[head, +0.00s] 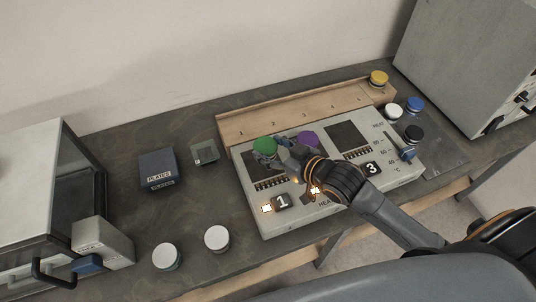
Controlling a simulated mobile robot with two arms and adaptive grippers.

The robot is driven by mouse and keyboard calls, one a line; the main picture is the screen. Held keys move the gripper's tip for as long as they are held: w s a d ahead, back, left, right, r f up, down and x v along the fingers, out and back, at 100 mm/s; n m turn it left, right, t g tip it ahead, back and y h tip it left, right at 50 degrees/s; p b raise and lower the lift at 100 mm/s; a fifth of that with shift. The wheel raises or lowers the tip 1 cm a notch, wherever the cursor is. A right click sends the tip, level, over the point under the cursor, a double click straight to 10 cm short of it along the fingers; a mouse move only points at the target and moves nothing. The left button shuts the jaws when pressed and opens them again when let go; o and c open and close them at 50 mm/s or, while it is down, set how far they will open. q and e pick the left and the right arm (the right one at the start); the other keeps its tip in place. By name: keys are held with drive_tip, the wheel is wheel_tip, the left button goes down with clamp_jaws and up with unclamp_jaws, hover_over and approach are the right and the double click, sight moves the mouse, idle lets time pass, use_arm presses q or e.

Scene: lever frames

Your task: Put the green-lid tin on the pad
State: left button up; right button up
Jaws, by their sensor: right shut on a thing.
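The green-lid tin (264,146) is over the left end of the heater unit (262,222). My right gripper (276,150) comes in from the right and is shut on this tin. A dark square pad (262,168) shows partly below the tin, on the unit's section marked 1. I cannot tell whether the tin touches the pad or is held above it. A purple-lid tin (308,138) is just behind my right gripper, partly hidden. Another dark pad (347,136) at the section marked 3 is bare. My left gripper is not in view.
A wooden rack (270,119) runs behind the unit, with a yellow-lid tin (378,78) at its right end. White (394,110), blue (414,104) and black (413,133) lids stand right. Two white-lid tins (217,237) (165,256) and a blue PLATES box (158,168) stand left.

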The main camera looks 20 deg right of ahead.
sight(274, 157)
drive_tip(key=shift+w+a+f, duration=0.1)
drive_tip(key=shift+w+f, duration=0.55)
drive_tip(key=shift+f, duration=0.05)
drive_tip(key=f, duration=0.2)
drive_tip(key=f+p, duration=0.1)
drive_tip(key=shift+w+a, duration=0.1)
drive_tip(key=shift+w, duration=0.15)
drive_tip(key=shift+f, duration=0.35)
drive_tip(key=shift+f, duration=0.15)
drive_tip(key=o, duration=1.2)
drive_tip(key=b+v, duration=0.1)
drive_tip(key=v, duration=1.1)
